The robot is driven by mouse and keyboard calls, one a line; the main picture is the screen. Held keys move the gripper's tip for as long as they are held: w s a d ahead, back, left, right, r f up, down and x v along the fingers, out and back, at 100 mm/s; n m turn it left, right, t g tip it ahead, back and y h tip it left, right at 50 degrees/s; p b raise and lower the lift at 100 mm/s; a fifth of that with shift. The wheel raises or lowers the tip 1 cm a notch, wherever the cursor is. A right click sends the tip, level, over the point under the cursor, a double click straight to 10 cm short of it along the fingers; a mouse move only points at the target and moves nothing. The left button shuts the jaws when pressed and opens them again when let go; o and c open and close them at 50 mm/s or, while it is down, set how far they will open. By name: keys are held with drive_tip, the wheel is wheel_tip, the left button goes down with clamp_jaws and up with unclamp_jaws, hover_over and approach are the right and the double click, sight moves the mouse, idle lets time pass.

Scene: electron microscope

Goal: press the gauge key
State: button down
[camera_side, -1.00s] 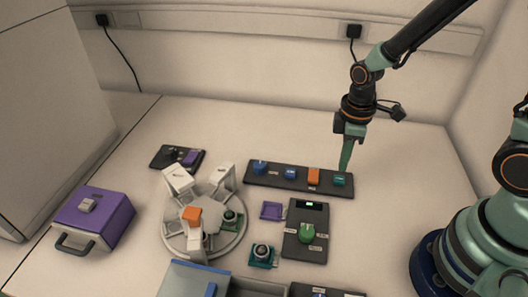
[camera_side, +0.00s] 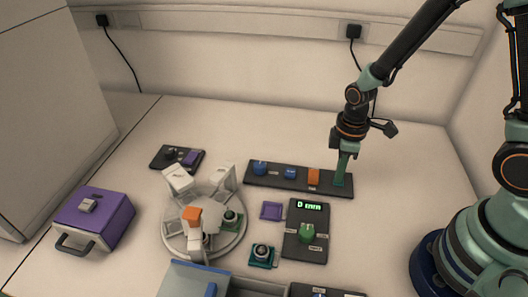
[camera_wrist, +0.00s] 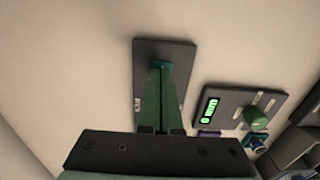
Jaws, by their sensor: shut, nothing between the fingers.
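A dark strip panel (camera_side: 275,178) lies on the bench with two blue controls, an orange one and a teal key in a row. My gripper (camera_side: 340,182) is shut, pointing down with its tips on the teal key at the panel's right end, hiding most of it. In the wrist view the teal key (camera_wrist: 163,66) shows at the tips of my shut fingers. Its label is too small to read. A dark unit (camera_side: 292,240) with a green knob (camera_side: 306,233) has a lit green display (camera_side: 311,206); in the wrist view the display (camera_wrist: 209,110) reads "0 mm".
A round grey carousel (camera_side: 171,238) with white and orange parts stands left of the unit. A small purple tray (camera_side: 271,211) and a teal device (camera_side: 262,255) lie near it. A purple box (camera_side: 97,218) is at the left. The bench right of the strip panel is clear.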

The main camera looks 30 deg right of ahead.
drive_tip(key=shift+s+f, duration=0.2)
drive_tip(key=shift+f, duration=0.35)
wheel_tip(320, 180, up, 15)
drive_tip(key=shift+w, duration=0.25)
drive_tip(key=shift+f, duration=0.1)
wheel_tip(320, 180, up, 10)
drive_tip(key=s+d+m+t, duration=0.2)
drive_tip(key=m+t, duration=0.3)
drive_tip(key=m, duration=0.4)
drive_tip(key=shift+s+t, duration=0.3)
drive_tip(key=shift+s, duration=0.15)
